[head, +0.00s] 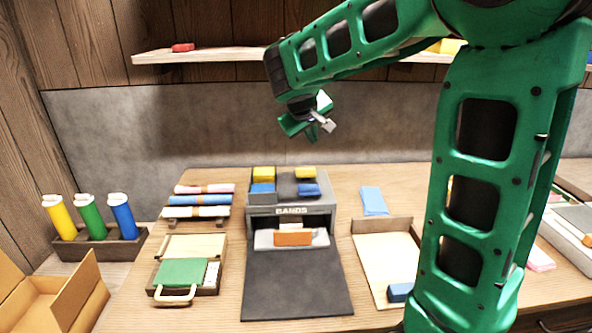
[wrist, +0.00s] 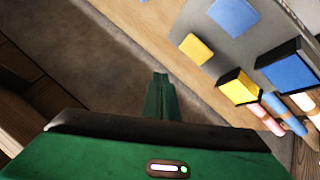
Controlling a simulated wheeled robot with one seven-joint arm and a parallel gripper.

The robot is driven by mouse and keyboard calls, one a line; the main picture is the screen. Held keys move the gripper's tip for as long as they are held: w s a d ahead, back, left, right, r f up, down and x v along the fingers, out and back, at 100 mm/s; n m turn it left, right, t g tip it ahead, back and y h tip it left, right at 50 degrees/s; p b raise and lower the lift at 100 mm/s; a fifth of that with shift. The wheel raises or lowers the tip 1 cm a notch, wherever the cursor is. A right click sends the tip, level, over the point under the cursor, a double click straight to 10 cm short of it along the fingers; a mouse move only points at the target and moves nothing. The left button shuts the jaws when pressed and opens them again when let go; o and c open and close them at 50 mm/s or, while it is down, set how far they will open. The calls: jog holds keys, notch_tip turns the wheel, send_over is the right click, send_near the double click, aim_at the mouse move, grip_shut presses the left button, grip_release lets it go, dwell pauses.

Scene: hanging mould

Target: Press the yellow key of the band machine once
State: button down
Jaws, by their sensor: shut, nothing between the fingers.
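The band machine (head: 290,209) is a grey box marked BANDS in the middle of the table. Its yellow key (head: 305,172) is a flat yellow pad on the top right, behind a blue key (head: 308,190). In the wrist view the yellow key (wrist: 197,48) lies right of and above the fingertips, with the blue key (wrist: 234,17) beyond it. My gripper (head: 328,126) is in the air above the machine's back, apart from the key. Its fingers (wrist: 160,78) are shut and empty in the wrist view.
Yellow (head: 264,173) and blue (head: 262,188) blocks stand on the machine's top left, beside the keys. An orange-banded bundle (head: 293,239) lies at its front opening. Banded rolls (head: 199,200) lie left, and a tray (head: 384,254) stands right. A shelf (head: 215,54) runs above.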

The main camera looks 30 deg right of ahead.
aim_at(305, 173)
jog(key=shift+w+a+r, duration=0.1)
jog(key=shift+w+a, duration=0.1)
jog(key=shift+w, duration=0.3)
jog(key=shift+w+a+r, duration=0.1)
jog(key=shift+w+a, duration=0.05)
jog(key=shift+w, duration=0.3)
jog(key=shift+a, duration=0.1)
jog(key=shift+f, duration=0.1)
jog(key=shift+f, duration=4.3)
jog(key=shift+f, duration=0.15)
jog(key=shift+f, duration=0.25)
